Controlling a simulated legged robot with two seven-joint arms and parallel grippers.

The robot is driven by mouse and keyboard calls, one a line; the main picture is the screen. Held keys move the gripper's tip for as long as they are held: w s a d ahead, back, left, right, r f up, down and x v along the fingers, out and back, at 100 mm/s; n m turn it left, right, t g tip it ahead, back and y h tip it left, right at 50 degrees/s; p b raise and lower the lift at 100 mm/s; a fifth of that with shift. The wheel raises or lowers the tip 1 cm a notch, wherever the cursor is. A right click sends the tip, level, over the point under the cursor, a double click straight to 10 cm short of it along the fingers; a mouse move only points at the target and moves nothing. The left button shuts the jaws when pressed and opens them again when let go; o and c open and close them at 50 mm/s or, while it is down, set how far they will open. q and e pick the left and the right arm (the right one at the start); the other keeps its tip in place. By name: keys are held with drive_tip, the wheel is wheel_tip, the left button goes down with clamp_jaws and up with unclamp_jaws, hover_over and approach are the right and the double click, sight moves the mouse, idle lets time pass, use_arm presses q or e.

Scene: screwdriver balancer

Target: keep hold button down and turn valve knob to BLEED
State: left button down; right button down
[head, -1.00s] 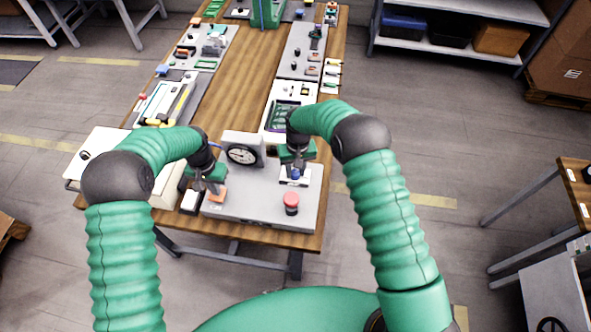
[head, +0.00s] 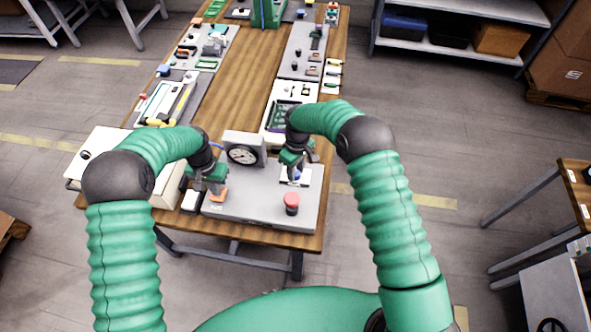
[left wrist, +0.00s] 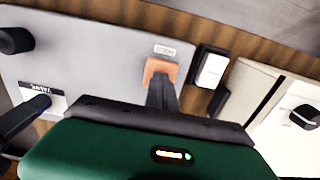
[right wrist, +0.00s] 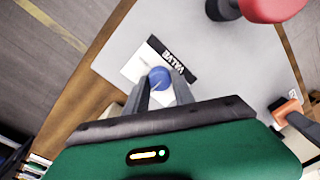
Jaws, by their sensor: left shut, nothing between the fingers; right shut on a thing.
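The orange hold button (head: 219,196) sits at the left of the grey panel (head: 245,207). It also shows in the left wrist view (left wrist: 157,67), beside a small label. My left gripper (head: 216,190) is shut and empty, its fingertips down at the button and partly covering it; they appear to touch it. The blue valve knob (right wrist: 160,77) stands on a white plate with a black VALVE label (right wrist: 173,58). My right gripper (right wrist: 161,92) is shut on the knob, one finger on each side. The BLEED mark cannot be read.
A red mushroom button (head: 291,203) stands at the panel's front right. A dial gauge (head: 243,154) stands behind, between my grippers. A white-topped black block (head: 191,200) and a white box (head: 110,158) lie left of the panel. Trays line the table behind.

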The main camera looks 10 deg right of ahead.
use_arm(q)
drive_tip(key=shift+a, duration=0.1)
use_arm(e)
drive_tip(key=c, duration=1.1)
unclamp_jaws()
drive_tip(key=shift+o, duration=0.2)
wheel_tip(320, 180, up, 12)
drive_tip(key=shift+w+d, duration=0.2)
drive_tip(key=shift+d, duration=0.1)
wheel_tip(320, 180, up, 5)
drive_tip(key=p, duration=0.5)
hover_over(297, 171)
use_arm(q)
wheel_tip(297, 171, up, 7)
use_arm(e)
drive_tip(key=shift+f, duration=0.15)
drive_tip(key=shift+w, duration=0.1)
